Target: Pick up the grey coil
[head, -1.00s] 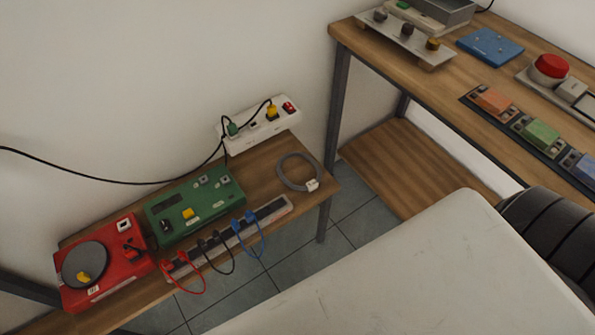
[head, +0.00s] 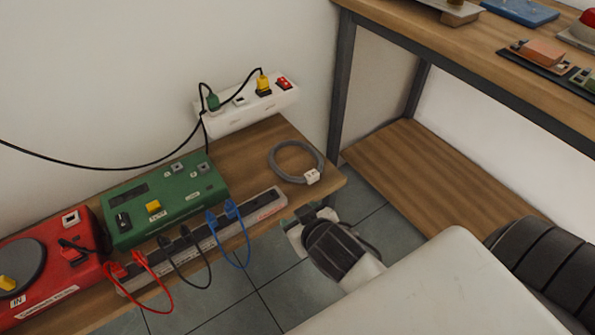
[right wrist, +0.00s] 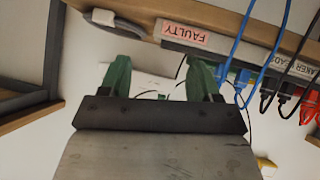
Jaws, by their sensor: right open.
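The grey coil (head: 271,162) lies flat at the right end of the low wooden shelf in the head view, with a white tag or plug (head: 312,176) on its near side. In the right wrist view, part of the coil (right wrist: 126,29) and its white piece (right wrist: 103,17) show at the upper left. My right gripper (head: 306,214) is just off the shelf's front edge, nearer than the coil and apart from it. Its green fingers (right wrist: 158,72) are spread and empty in the wrist view. My left gripper is not in view.
A power strip (head: 262,205) with red, black and blue cables runs along the shelf's front edge, left of my right gripper. Behind stand a green box (head: 170,195), a red device (head: 85,262) and a white socket block (head: 235,112). A table leg (head: 342,85) rises right of the shelf.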

